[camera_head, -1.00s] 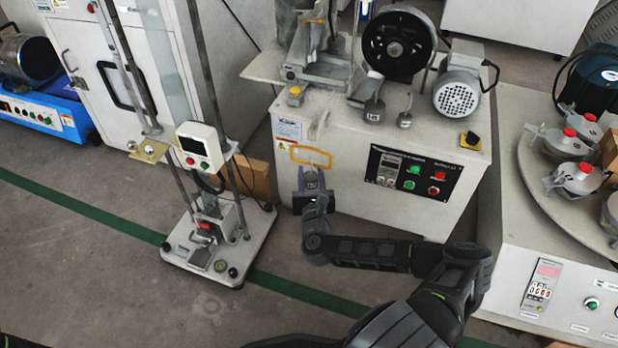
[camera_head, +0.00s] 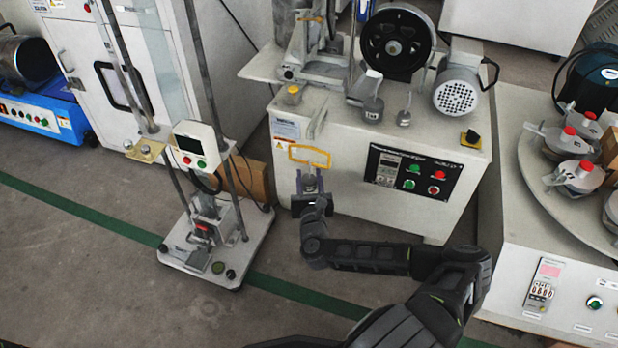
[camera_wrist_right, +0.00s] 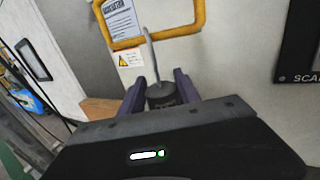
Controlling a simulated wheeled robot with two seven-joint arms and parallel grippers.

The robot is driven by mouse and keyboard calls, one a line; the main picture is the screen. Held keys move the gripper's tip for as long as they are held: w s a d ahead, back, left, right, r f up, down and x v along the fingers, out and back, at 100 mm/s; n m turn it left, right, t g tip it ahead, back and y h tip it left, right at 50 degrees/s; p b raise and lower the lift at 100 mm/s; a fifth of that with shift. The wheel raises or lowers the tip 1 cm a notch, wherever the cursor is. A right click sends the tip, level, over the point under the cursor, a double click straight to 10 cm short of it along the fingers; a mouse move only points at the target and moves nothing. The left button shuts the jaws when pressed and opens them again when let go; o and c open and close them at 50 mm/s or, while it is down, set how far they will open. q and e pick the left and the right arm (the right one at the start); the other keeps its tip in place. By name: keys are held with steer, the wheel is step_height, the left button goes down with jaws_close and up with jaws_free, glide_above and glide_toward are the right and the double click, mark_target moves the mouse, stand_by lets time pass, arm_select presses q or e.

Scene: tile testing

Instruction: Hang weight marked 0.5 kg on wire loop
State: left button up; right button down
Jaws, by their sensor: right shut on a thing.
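My right gripper (camera_head: 309,188) is in front of the white machine, just below the yellow wire loop (camera_head: 310,164). In the right wrist view, the right gripper (camera_wrist_right: 160,98) is shut on a dark weight (camera_wrist_right: 161,95) with a thin hook rising from its top. The hook's upper end overlaps the lower bar of the wire loop (camera_wrist_right: 170,34) in that view. I cannot tell whether they touch or the hook is over the bar. The held weight's marking is not readable. My left gripper is not in view.
Two other hooked weights, a larger one (camera_head: 373,109) and a smaller one (camera_head: 404,118), stand on the machine top (camera_head: 440,136). A control panel (camera_head: 412,173) is right of the loop. A test stand (camera_head: 215,245) stands on the floor to the left.

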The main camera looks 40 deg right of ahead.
steer(key=shift+s+f, duration=0.1)
steer(key=shift+f, duration=0.4)
steer(key=c, duration=1.1)
jaws_free()
steer(key=o, duration=0.3)
steer(key=shift+r, duration=0.15)
steer(key=shift+o, duration=0.2)
steer(key=shift+s+a, duration=0.15)
steer(key=shift+s, duration=0.05)
steer(key=p+v, duration=0.2)
steer(key=v, duration=0.4)
steer(key=shift+s+a, duration=0.35)
steer(key=shift+s, duration=0.1)
